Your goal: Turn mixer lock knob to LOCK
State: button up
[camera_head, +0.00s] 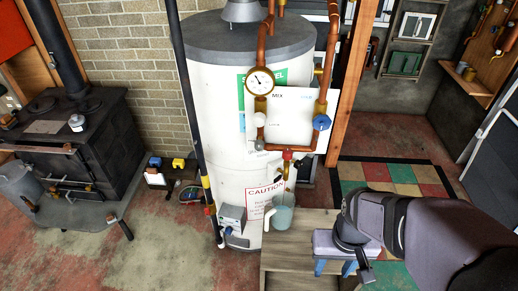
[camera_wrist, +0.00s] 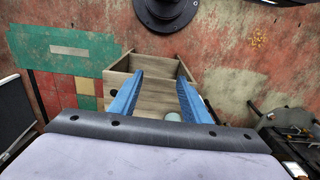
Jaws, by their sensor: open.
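A white mixer panel (camera_head: 288,132) is fixed to the front of a white water tank (camera_head: 215,100) in the head view. It bears the word MIX and a smaller blue word too faint to read surely. A blue round knob (camera_head: 321,122) sits at its right, on a copper pipe. A pale knob (camera_head: 262,122) sits at its left; I cannot tell which is the lock knob. My gripper (camera_head: 342,267) is low at the right, apart from the panel. Its blue fingers are open and empty, and also show in the wrist view (camera_wrist: 160,82), pointing over a wooden stand.
The wooden stand (camera_head: 283,252) is below the panel, with a teal jug (camera_head: 282,218) on it. A round gauge (camera_head: 260,82) and copper pipes surround the panel. A dark stove (camera_head: 75,140) stands left. A caution sign (camera_head: 264,202) is on the tank.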

jog(key=s+a+f+n+g+h+b, duration=0.1)
jog(key=s+a+f+n+g+b, duration=0.3)
jog(key=a+f+b, duration=0.65)
jog(key=w+a+f+n+t+y, duration=0.1)
jog(key=w+a+f+t+y, duration=0.1)
jog(key=w+a+f+t, duration=0.25)
jog(key=w+a+f+t+y, duration=0.1)
jog(key=w+a+f, duration=0.2)
jog(key=a+f, duration=0.35)
jog(key=m+t+h, duration=0.2)
jog(key=t, duration=1.5)
send_near(260, 143)
jog(key=w, duration=0.2)
jog(key=shift+a+f+g, duration=0.15)
jog(key=shift+f+g, duration=0.1)
jog(key=shift+f, duration=0.25)
jog(key=shift+w, duration=0.1)
